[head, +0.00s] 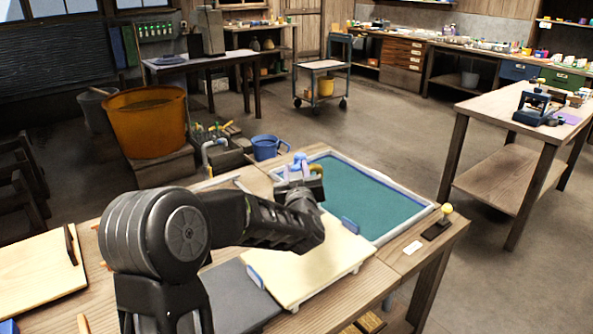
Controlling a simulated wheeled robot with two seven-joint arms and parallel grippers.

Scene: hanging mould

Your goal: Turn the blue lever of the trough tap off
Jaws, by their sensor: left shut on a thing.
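The trough (365,195) is a wide, shallow basin with a pale rim and a teal inside, set in the wooden table. At its far left corner a small blue piece, apparently the tap's blue lever (300,158), shows just above my left gripper (301,170). A brass-coloured part, apparently of the tap (317,169), shows beside the gripper. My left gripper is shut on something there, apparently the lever. My left arm and gripper hide most of the tap, so the lever's angle is unclear. My right gripper is not in view.
A pale board (310,265) lies in front of the trough, near my forearm. A yellow-knobbed stamp (441,222) is at the right end.

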